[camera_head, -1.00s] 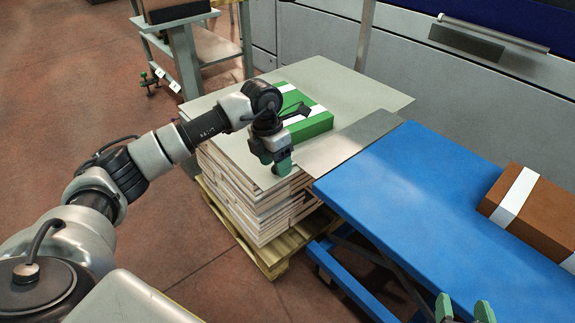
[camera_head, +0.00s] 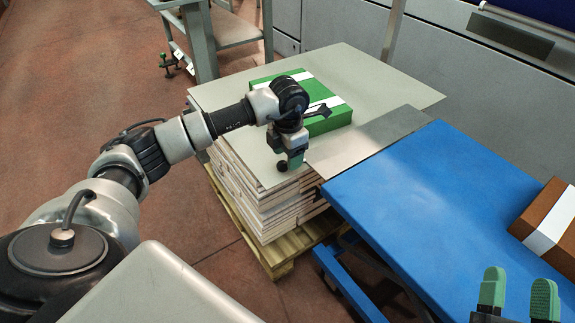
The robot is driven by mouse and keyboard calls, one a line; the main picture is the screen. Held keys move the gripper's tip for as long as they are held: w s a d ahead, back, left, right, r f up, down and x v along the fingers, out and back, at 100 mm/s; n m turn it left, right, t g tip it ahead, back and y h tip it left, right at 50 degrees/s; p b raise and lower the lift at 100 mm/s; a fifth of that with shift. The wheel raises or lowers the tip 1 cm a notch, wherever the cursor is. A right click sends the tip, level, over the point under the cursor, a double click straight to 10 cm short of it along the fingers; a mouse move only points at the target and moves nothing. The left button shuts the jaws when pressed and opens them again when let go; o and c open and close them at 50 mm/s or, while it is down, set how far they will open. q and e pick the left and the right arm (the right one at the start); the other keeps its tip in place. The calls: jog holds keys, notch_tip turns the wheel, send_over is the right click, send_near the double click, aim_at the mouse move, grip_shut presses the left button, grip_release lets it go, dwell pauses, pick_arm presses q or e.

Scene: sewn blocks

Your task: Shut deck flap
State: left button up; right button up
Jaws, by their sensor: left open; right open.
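The deck flap (camera_head: 372,142) is a flat grey metal plate at the left end of the blue lift table (camera_head: 430,190). It lies out flat from the table's end over the near right corner of the board-topped stack (camera_head: 390,72). My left gripper (camera_head: 289,164) points down by the near edge of the stack, just left of the flap's near left corner. It is open with nothing visible in it; whether it touches the flap I cannot tell. My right gripper (camera_head: 517,292) is open and empty at the lower right, over the near part of the blue table.
A green block with white bands (camera_head: 325,118) lies on the stack behind my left wrist. A brown block with a white band (camera_head: 548,222) lies on the blue table at right. The stack stands on a wooden pallet (camera_head: 275,255). The middle of the table is clear.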

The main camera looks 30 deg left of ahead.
pick_arm(q)
jog(key=shift+f+b, duration=0.35)
jog(key=shift+f, duration=1.25)
pick_arm(e)
jog(key=r+t, duration=0.1)
jog(key=s+r+t, duration=0.1)
jog(key=shift+s+r+t+y, duration=0.25)
jog(key=shift+t+y, duration=0.15)
pick_arm(q)
grip_shut()
